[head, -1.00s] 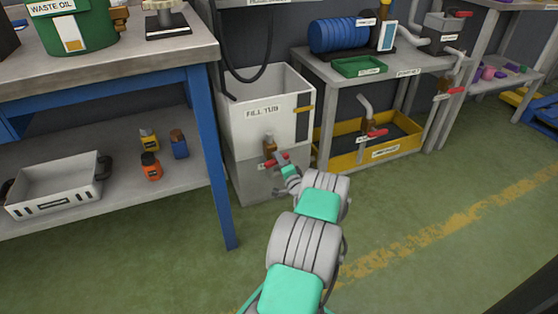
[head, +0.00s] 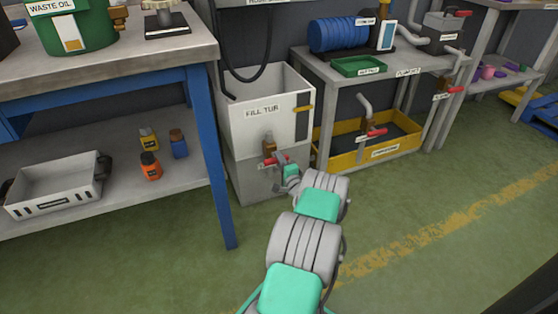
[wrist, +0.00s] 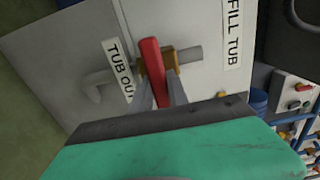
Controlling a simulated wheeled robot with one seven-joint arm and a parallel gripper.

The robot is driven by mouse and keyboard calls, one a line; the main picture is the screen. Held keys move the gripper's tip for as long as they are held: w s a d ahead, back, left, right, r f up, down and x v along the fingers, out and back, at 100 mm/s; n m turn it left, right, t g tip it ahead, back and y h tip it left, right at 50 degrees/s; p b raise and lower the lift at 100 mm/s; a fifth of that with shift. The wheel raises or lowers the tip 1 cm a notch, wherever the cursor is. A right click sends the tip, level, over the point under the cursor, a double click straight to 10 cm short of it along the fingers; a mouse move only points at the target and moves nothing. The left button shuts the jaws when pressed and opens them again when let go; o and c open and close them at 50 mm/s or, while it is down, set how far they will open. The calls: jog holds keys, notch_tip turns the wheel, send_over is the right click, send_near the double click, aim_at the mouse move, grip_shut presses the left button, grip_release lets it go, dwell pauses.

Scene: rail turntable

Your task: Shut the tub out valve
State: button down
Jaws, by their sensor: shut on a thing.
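The white fill tub (head: 248,132) stands on a grey base between the blue-legged bench and the grey stand. The tub out valve has a brass body (head: 268,144) on the tub's lower front and a red lever handle (head: 276,159). In the wrist view the red handle (wrist: 151,62) points from the brass body down between my fingers, beside the TUB OUT label (wrist: 118,70). My gripper (wrist: 160,92) is shut on the red handle. In the head view my gripper is partly hidden by my own wrist.
A grey stand on the right carries a blue barrel (head: 338,35) and a green tray (head: 358,67). Below it, a yellow-rimmed tray (head: 345,158) has another red-handled valve (head: 372,134). The blue bench leg (head: 213,150) stands left of my arm.

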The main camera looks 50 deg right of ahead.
jog(key=c, duration=1.3)
grip_release()
jog(key=p+v, duration=0.3)
jog(key=v, duration=0.5)
